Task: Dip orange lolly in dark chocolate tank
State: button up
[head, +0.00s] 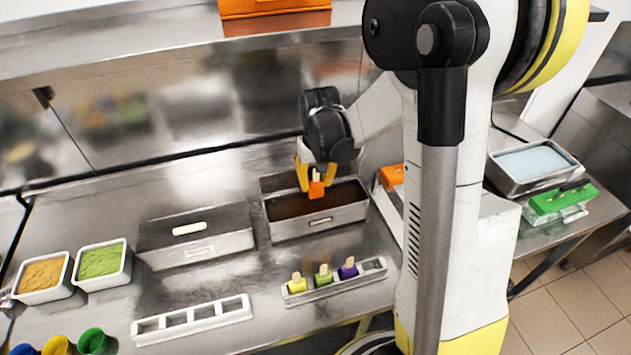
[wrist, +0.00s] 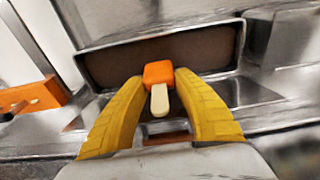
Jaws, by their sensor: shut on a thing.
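The orange lolly (head: 316,190) hangs stick-up above the open steel tank of dark chocolate (head: 318,222). My gripper (head: 317,172) has yellow fingers and is shut on the lolly's pale stick. In the wrist view the lolly (wrist: 158,73) is between my gripper's fingertips (wrist: 160,88), with the brown tank interior (wrist: 195,60) behind it. The lolly's lower end overlaps the tank in the picture; I cannot tell whether it touches the chocolate.
A steel rack (head: 371,266) holds yellow, green and purple lollies in front of the tank. A closed steel tank (head: 215,246) stands left of it. A white slotted rack (head: 190,319) is at the front. Tubs of orange (head: 42,273) and green topping (head: 100,261) stand far left.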

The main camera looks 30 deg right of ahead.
jog(key=shift+f+b, duration=3.45)
jog(key=shift+f, duration=0.5)
jog(key=shift+r, duration=0.1)
jog(key=shift+r+p, duration=2.6)
jog(key=shift+r, duration=1.25)
jog(key=shift+r+p, duration=1.75)
jog(key=shift+r, duration=0.8)
